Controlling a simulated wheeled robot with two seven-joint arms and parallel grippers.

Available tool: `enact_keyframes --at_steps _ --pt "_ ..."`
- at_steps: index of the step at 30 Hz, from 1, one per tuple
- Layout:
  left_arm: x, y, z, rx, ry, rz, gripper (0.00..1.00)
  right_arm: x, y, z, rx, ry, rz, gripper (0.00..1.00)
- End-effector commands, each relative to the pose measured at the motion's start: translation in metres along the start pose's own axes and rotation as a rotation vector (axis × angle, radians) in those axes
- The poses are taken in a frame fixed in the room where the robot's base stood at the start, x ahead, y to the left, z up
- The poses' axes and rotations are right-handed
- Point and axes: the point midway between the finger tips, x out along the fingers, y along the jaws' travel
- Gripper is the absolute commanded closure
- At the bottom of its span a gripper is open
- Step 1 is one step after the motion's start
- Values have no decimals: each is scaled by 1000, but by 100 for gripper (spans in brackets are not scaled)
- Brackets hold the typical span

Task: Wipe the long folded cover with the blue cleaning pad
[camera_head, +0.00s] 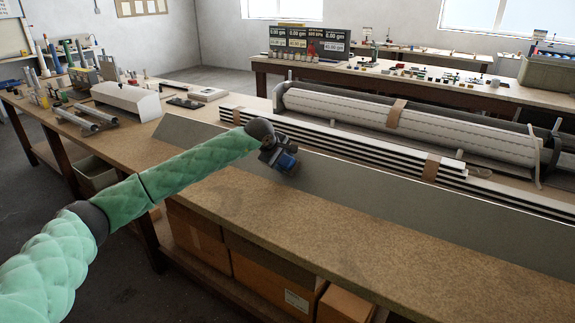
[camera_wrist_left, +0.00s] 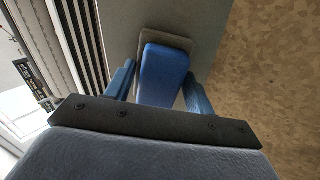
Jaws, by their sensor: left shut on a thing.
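The long folded cover (camera_head: 400,197) is a flat grey strip lying along the workbench, running from the left middle to the right edge. My left gripper (camera_head: 284,164) is over the cover, towards its left part, with the arm coming in from the left. It is shut on the blue cleaning pad (camera_head: 288,162). In the left wrist view the blue pad (camera_wrist_left: 163,75) sits between the two fingers, with its grey base against the grey cover (camera_wrist_left: 205,35). Whether the base touches the cover all along is hard to tell. My right gripper is not in view.
Behind the cover lie stacked white slats (camera_head: 340,150) with brown bands and a white roller (camera_head: 380,115) in a dark frame. A white housing (camera_head: 126,100) and metal tubes (camera_head: 88,117) stand at the left. The bench front (camera_head: 330,235) is clear. Cardboard boxes (camera_head: 265,280) sit below.

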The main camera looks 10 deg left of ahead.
Motion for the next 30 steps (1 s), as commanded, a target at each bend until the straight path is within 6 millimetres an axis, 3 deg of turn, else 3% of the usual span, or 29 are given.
enact_keyframes --at_steps 24,30 --pt "-1 -7 -44 -2 1 -1 67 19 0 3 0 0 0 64" --pt "-2 -7 -46 -1 0 -1 67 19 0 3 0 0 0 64"
